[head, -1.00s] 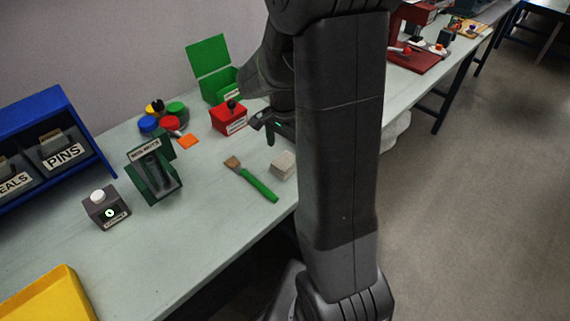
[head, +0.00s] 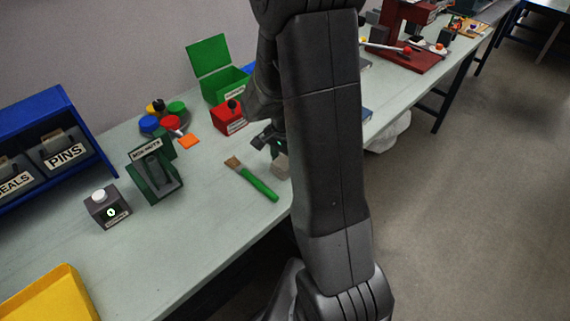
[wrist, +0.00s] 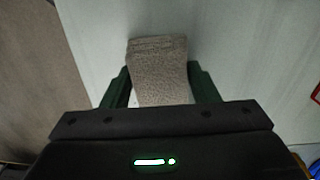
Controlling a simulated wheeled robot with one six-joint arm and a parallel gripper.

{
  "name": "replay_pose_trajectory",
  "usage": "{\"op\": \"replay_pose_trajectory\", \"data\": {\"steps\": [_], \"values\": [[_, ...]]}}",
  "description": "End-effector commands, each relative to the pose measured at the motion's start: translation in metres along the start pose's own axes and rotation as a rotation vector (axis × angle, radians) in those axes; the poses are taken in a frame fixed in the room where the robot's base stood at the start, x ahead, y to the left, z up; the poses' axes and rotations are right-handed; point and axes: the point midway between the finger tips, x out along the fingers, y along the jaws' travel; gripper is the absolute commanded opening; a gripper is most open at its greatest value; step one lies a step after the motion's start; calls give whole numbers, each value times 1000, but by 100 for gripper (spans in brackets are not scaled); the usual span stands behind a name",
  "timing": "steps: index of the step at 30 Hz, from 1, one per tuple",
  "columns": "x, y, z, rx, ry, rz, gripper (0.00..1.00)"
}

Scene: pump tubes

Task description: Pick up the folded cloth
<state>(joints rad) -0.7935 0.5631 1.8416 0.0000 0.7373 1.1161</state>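The folded cloth (head: 281,167) is a small grey-beige block near the table's front edge, right of the green-handled brush. My arm hides part of it in the head view. In the wrist view the cloth (wrist: 160,72) lies between the two green fingers of my gripper (wrist: 160,85), slightly askew to them. The fingers stand apart, one on each side, close to the cloth's edges. In the head view my gripper (head: 271,146) is low over the cloth, its fingertips partly hidden. I see no clear grip on the cloth.
The brush (head: 252,179) lies just left of the cloth. A red box (head: 229,118) and an open green box (head: 222,88) stand behind. A dark green holder (head: 155,172) stands farther left.

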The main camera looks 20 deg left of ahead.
Motion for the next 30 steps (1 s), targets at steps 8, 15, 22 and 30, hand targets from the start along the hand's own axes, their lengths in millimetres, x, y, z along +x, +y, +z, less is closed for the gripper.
{"op": "replay_pose_trajectory", "data": {"steps": [8, 15, 22, 30], "values": [[0, 0, 0, 0, 0, -1, 32], [-22, -1, -1, 0, 3, -6, 32], [-67, -1, 0, 0, 3, -6, 32], [-98, 0, 0, 0, 1, -1, 32]]}}
